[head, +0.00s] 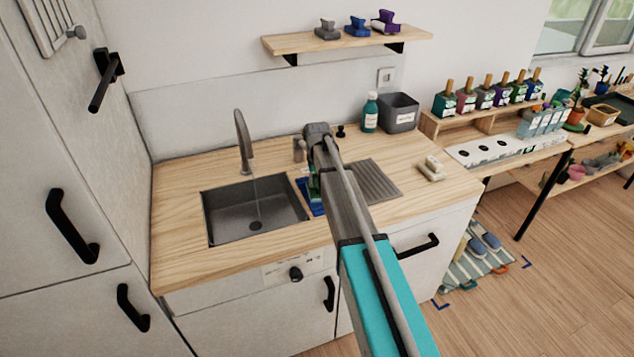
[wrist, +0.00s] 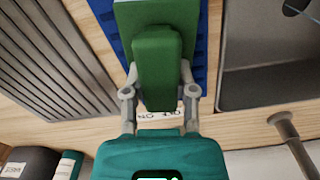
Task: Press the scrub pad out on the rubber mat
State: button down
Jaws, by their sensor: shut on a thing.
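The green scrub pad (wrist: 158,60) fills the top middle of the wrist view, with a raised grip block on a wider green slab. My gripper (wrist: 160,78) is shut on that block, one grey finger on each side. The blue rubber mat (wrist: 106,22) lies under the pad on the counter, its ridged edges showing on both sides. I cannot tell whether the pad touches the mat. In the head view, the mat (head: 316,210) shows beside the sink, with a bit of green pad above it; my arm hides most of both.
The steel sink (head: 222,222) with running tap (head: 243,140) is left of the mat; a ribbed drainer (head: 378,182) is right. A bottle (head: 370,112), a grey bin (head: 399,112) and a pale block (head: 431,168) stand farther right. The counter's front left is clear.

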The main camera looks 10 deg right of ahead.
jog(key=shift+s, duration=0.1)
dwell(0.3)
jog(key=shift+r+p, duration=3.5)
jog(key=shift+p, duration=0.05)
